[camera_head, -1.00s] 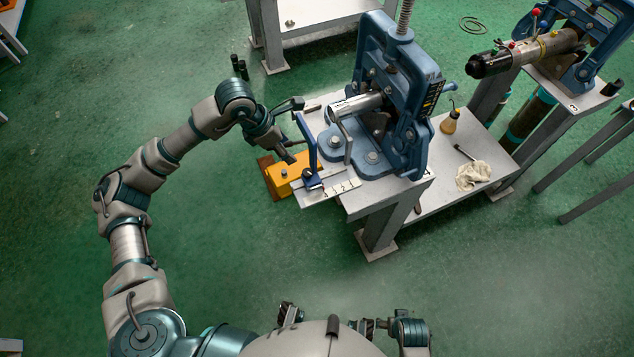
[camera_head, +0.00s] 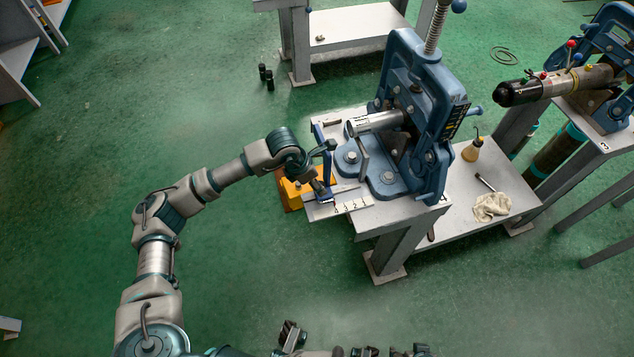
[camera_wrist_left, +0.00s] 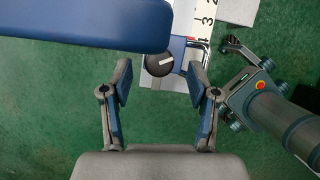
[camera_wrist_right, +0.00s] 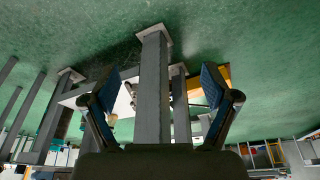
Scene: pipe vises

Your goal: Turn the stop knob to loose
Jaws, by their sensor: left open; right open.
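The stop knob (camera_wrist_left: 160,63) is a round black knob with a white line across it, in the left wrist view, beside a white strip with numbers (camera_wrist_left: 204,18). The strip also shows in the head view (camera_head: 352,206) at the bench's front edge. My left gripper (camera_wrist_left: 160,76) is open, with the knob between and slightly beyond its fingertips, apart from both. In the head view my left gripper (camera_head: 323,168) hangs over the blue stop, hiding the knob. My right gripper (camera_wrist_right: 160,80) is open and empty, facing a grey bench leg (camera_wrist_right: 153,90).
A blue pipe vise (camera_head: 410,120) holding a silver pipe (camera_head: 375,122) stands on the bench behind the stop. A blue bar (camera_wrist_left: 90,20) lies close above my left fingers. A yellow box (camera_head: 292,196) is beside the bench.

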